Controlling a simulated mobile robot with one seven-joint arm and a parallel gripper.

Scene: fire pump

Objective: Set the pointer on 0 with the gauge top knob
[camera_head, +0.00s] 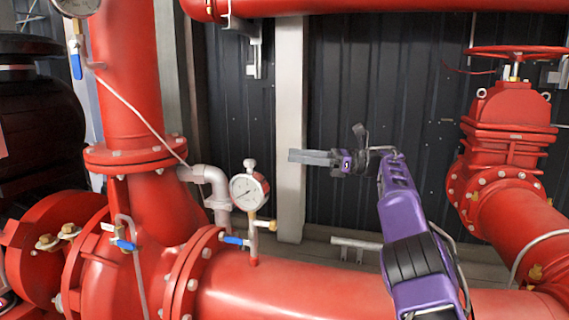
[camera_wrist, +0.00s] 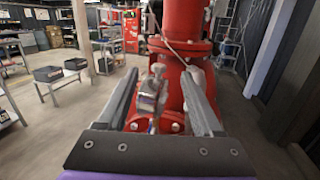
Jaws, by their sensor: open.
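The pressure gauge (camera_head: 248,191) has a round white dial and stands on a small brass fitting above the red pipe. Its dark pointer is too small to read against the scale. A pale top knob (camera_head: 250,164) sits upright on the gauge. My gripper (camera_head: 291,156) is to the right of the knob at about its height, pointing left, with a visible gap between. In the wrist view the open fingers (camera_wrist: 161,72) frame the knob (camera_wrist: 158,70) and the gauge, seen edge-on (camera_wrist: 151,96). Nothing is between the fingers at contact.
A blue-handled valve (camera_head: 236,241) sits below the gauge. A grey elbow pipe (camera_head: 210,180) and large red pipe (camera_head: 127,75) stand left of it. A red gate valve (camera_head: 510,120) is at right. Space between gripper and knob looks clear.

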